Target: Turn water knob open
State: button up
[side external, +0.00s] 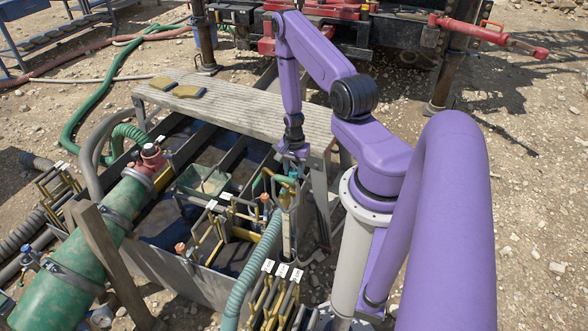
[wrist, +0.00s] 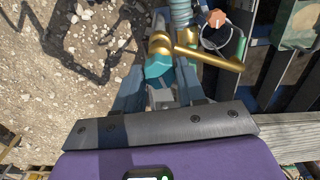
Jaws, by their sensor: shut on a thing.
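The water knob is a teal handle (wrist: 157,66) on a brass valve (wrist: 160,44) in the wrist view. A brass pipe (wrist: 210,59) runs right from it. My gripper (wrist: 161,78) has one finger on each side of the teal handle and is shut on it. In the side external view my gripper (side external: 292,158) reaches down at the tank's right edge, just above the teal and brass fittings (side external: 285,180). The handle's exact turn angle is hard to tell, since the fingers partly cover it.
A ribbed teal hose (side external: 259,262) runs down from the fittings. Brass-coloured handles (side external: 270,295) stand in front. A plank walkway (side external: 235,112) lies behind, and a green pipe (side external: 75,262) is at left. An orange knob (wrist: 216,18) is close to the right of the valve.

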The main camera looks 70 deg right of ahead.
aim_at(294, 171)
jog(key=n, duration=1.1)
jog(key=shift+n, duration=1.9)
jog(key=o, duration=1.1)
jog(key=shift+c, duration=0.2)
notch_tip(294, 171, up, 18)
jog(key=shift+f, duration=0.25)
